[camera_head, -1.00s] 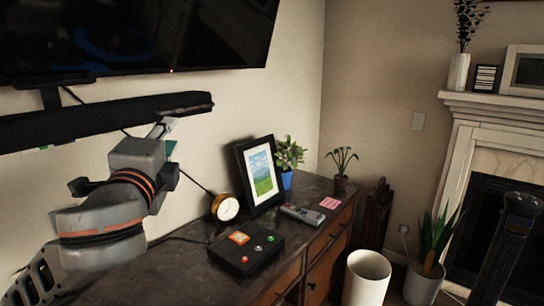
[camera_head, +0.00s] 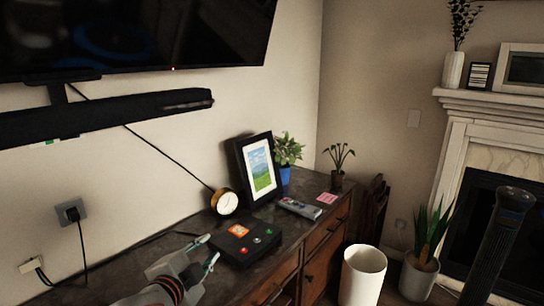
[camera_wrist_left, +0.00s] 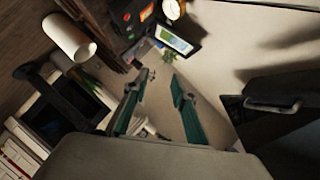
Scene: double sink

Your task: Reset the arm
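My left gripper (camera_head: 207,251) is low at the front left of the head view, over the dark sideboard top and just left of the black box with coloured buttons. Its fingers are spread. In the left wrist view my left gripper (camera_wrist_left: 157,110) shows two green-lined fingers apart with nothing between them. No right gripper can be made out; a dark arm-like part of mine stands at the right edge of the head view.
On the sideboard (camera_head: 150,262) stand the button box (camera_head: 246,243), a round clock (camera_head: 226,201), a picture frame (camera_head: 257,168), a remote (camera_head: 299,207) and a plant in a blue pot (camera_head: 286,174). A white bin (camera_head: 362,277) stands in front. A soundbar (camera_head: 110,116) hangs above.

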